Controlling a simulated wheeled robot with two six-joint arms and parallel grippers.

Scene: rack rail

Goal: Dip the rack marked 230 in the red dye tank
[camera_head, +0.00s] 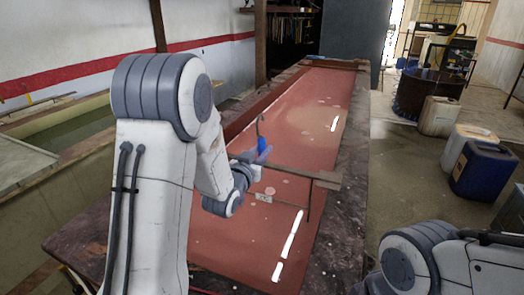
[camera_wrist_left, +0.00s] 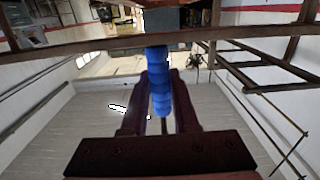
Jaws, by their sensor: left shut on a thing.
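The red dye tank (camera_head: 305,130) is a long trough of red liquid running away through the middle of the head view. My left gripper (camera_head: 262,156) is over it, shut on a blue grip (camera_head: 265,144) with a hook above it. In the left wrist view the dark fingers (camera_wrist_left: 160,95) close around the blue grip (camera_wrist_left: 157,70). A rack with a brown bar (camera_head: 307,174) hangs at the gripper, over the tank. A thin upright reaches down to the red surface. A small pale tag (camera_head: 263,198) shows low on it; its number is unreadable. My arm hides the rack's left part. My right gripper is out of view.
A greenish tank (camera_head: 70,140) lies at the left. The red tank's stained right rim (camera_head: 345,190) borders a floor. A blue container (camera_head: 484,170), a beige container (camera_head: 440,116) and a dark drum (camera_head: 428,92) stand at the right.

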